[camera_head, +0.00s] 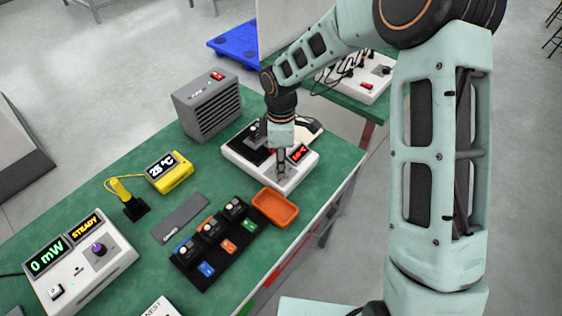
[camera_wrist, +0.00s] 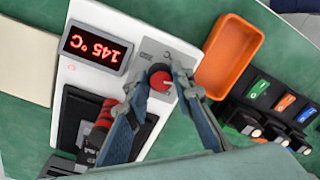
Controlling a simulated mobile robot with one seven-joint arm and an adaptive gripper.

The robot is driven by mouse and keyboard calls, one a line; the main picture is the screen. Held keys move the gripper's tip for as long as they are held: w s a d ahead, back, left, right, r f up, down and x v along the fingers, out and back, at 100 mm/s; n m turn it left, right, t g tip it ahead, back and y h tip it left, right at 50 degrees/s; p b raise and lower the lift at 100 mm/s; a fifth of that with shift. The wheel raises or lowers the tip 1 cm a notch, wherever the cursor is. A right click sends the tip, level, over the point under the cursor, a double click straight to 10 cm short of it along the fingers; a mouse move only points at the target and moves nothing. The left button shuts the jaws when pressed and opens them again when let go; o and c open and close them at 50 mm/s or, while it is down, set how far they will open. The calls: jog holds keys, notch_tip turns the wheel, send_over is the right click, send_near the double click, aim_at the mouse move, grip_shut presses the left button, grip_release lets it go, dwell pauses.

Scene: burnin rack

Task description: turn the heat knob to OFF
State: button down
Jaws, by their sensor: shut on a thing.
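The white heater unit (camera_head: 302,169) stands on the green bench in the head view, partly hidden by my arm. In the wrist view its display (camera_wrist: 95,48) reads 145 °C in red, upside down. The red heat knob (camera_wrist: 160,82) is at the unit's edge near the orange tray. My gripper (camera_wrist: 158,76) is over the knob with its fingers on either side, shut on it. In the head view my gripper (camera_head: 282,170) points down at the unit and hides the knob. The knob's pointer setting cannot be read.
An orange tray (camera_head: 294,222) sits close beside the unit. A black holder (camera_head: 203,278) with several dark modules is nearby. A grey fan box (camera_head: 211,117), a yellow thermometer (camera_head: 178,181) and a white power meter (camera_head: 122,258) stand further left.

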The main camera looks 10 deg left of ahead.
jog(key=shift+r+n+p, duration=0.1)
jog(key=shift+n+p, duration=0.35)
jog(key=shift+n, duration=1.15)
jog(key=c, duration=1.7)
grip_release()
jog(key=shift+o, duration=0.2)
notch_tip(320, 180, up, 12)
jog(key=shift+w+a, duration=0.15)
jog(key=shift+w, duration=0.1)
